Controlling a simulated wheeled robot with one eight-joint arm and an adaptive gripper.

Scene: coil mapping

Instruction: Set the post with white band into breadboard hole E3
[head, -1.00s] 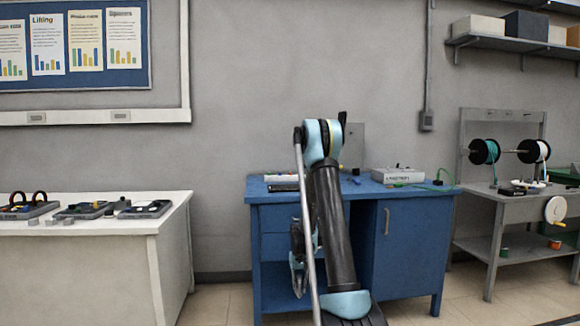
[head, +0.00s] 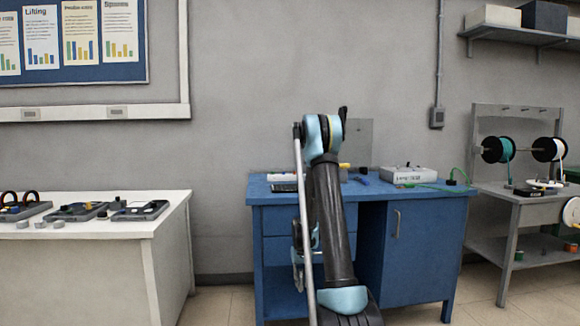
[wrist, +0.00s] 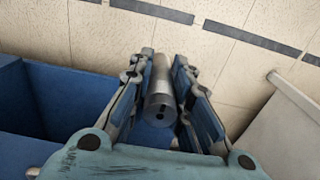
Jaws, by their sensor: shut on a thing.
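In the wrist view my gripper (wrist: 163,58) is shut on a grey metal post (wrist: 160,92), which lies lengthwise between the two fingers. The post's near end is round, with dark holes in it. No white band shows on the part I can see; the rest is hidden by the fingers. The held post is over the floor beside a blue desk panel. In the head view my arm hangs folded in front of the blue desk, and the gripper is mostly hidden behind it. I cannot make out the breadboard or hole E3 in either view.
The blue desk (head: 420,196) carries a white instrument box (head: 408,174) with a green cable. A white table (head: 110,228) at left holds several dark trays (head: 75,211). A grey bench (head: 520,196) with wire spools stands at right. Floor is open between table and desk.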

